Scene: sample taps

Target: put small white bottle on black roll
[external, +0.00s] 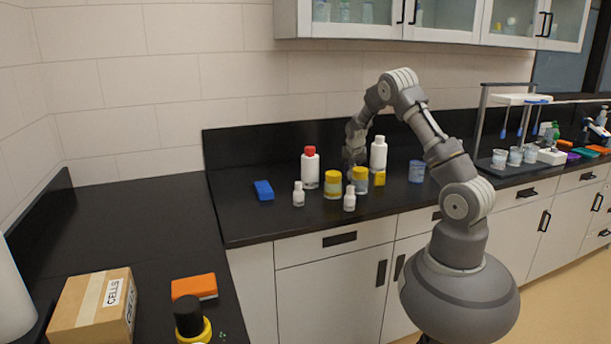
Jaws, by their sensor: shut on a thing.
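Two small white bottles stand upright near the counter's front edge, one on the left (299,194) and one on the right (349,199). My gripper (349,172) points down among the bottles and jars, just above and behind the right small bottle. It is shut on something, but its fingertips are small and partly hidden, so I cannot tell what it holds. I cannot clearly make out a black roll. A black cylindrical piece (188,315) with a yellow ring below it stands at the bottom left.
Yellow-lidded jars (333,184), a red-capped bottle (310,168) and a taller white bottle (378,154) crowd around my gripper. A blue block (264,190) lies left. A cardboard box (92,309) and orange block (194,287) are on the left counter, with clear room behind.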

